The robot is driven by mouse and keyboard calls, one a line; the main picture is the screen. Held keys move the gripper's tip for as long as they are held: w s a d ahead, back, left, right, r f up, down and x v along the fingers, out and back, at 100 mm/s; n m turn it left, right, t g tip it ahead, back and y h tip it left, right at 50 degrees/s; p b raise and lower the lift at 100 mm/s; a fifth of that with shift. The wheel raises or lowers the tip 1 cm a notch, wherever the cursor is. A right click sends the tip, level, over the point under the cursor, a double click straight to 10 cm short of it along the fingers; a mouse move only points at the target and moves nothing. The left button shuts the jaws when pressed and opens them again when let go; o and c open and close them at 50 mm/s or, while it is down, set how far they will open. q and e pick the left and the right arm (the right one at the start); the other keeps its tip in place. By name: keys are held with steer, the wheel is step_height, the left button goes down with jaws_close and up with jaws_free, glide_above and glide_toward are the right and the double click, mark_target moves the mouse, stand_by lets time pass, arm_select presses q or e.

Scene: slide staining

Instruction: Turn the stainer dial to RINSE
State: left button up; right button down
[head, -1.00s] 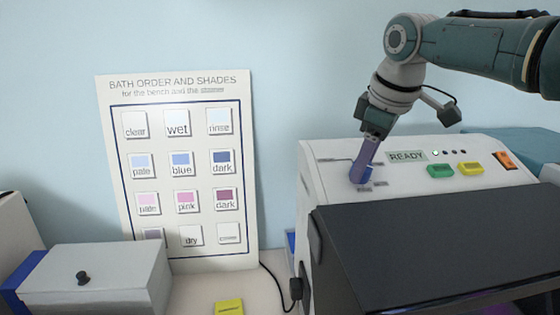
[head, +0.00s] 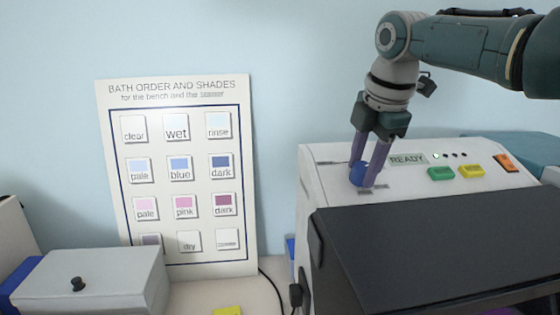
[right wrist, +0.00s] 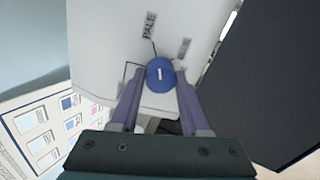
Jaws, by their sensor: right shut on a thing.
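The stainer (head: 320,215) is a white machine with a dark front cover, at the right in the head view. Its blue dial (head: 357,174) sits at the left of the sloped top panel. In the right wrist view the dial (right wrist: 160,75) shows a short white mark, with the label PALE above it and another label, too blurred to read, to its right. My right gripper (head: 367,178) is shut on the dial, one purple finger on each side. The fingers hide part of the dial and the nearby labels. My left gripper is not in view.
A READY display (head: 407,159), a green button (head: 441,173), a yellow button (head: 471,172) and an orange switch (head: 506,162) lie right of the dial. A chart (head: 180,88) leans on the wall. A grey box (head: 95,285) stands at the lower left.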

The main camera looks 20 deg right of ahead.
steer(key=n, duration=0.6)
steer(key=shift+n, duration=0.3)
steer(key=n, duration=0.4)
steer(key=shift+h, duration=0.3)
steer(key=shift+n, duration=1.3)
steer(key=shift+c, duration=1.9)
jaws_free()
steer(key=shift+s, duration=0.1)
